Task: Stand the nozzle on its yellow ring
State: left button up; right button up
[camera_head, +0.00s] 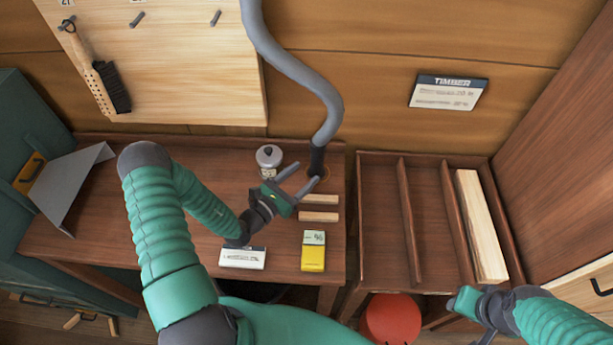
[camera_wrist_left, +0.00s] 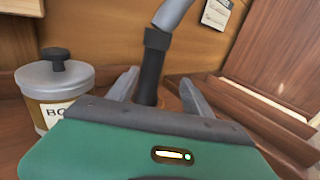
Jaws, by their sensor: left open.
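The nozzle (camera_head: 317,158) is the black end of a thick grey hose and points down, near upright, at the back right of the bench. Its lower end is at a yellow-orange ring (camera_head: 326,171) on the bench top; whether it rests fully inside the ring is hidden. My left gripper (camera_head: 306,174) is open, its fingers reaching toward the nozzle's foot. In the left wrist view the nozzle (camera_wrist_left: 153,70) stands between the two spread fingers (camera_wrist_left: 158,84), with no clear grip. My right gripper (camera_head: 468,302) is low at the right, its fingers unclear.
A lidded pot (camera_head: 269,157) stands just left of my left gripper. Two wooden blocks (camera_head: 320,208), a yellow box (camera_head: 313,255) and a white label card (camera_head: 242,257) are in front. A divided tray (camera_head: 384,225) with a long timber (camera_head: 480,225) is to the right.

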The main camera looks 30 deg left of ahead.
pick_arm(q)
jog(key=s+d+r+m+g+h, duration=0.2)
jog(key=s+d+m+g+h, duration=0.3)
jog(key=d, duration=0.3)
jog(key=s+d+r+m+g+h, duration=0.1)
jog(key=s+d+m+g+h, duration=0.1)
jog(key=d+m+g+h, duration=0.4)
jog(key=s+d+f+m+g+y, duration=0.1)
jog(key=s+d+m+g+y, duration=0.4)
jog(key=s+m, duration=0.5)
jog(key=s+a+m+y, duration=0.1)
jog(key=a+m+y, duration=0.1)
jog(key=s+a+r+m+g+y, duration=0.1)
jog(key=a+m+y, duration=0.1)
jog(key=m+y, duration=0.1)
jog(key=s+a+m+g+y, duration=0.1)
jog(key=s+a+m+y, duration=0.1)
jog(key=a+m, duration=0.1)
jog(key=shift+r+y, duration=0.3)
jog(key=shift+y, duration=0.1)
jog(key=w+a+r+m+t+y, duration=0.2)
jog(key=w+r+m+t, duration=0.1)
jog(key=r+m, duration=0.1)
jog(key=shift+w+a, duration=0.3)
jog(key=shift+w, duration=0.1)
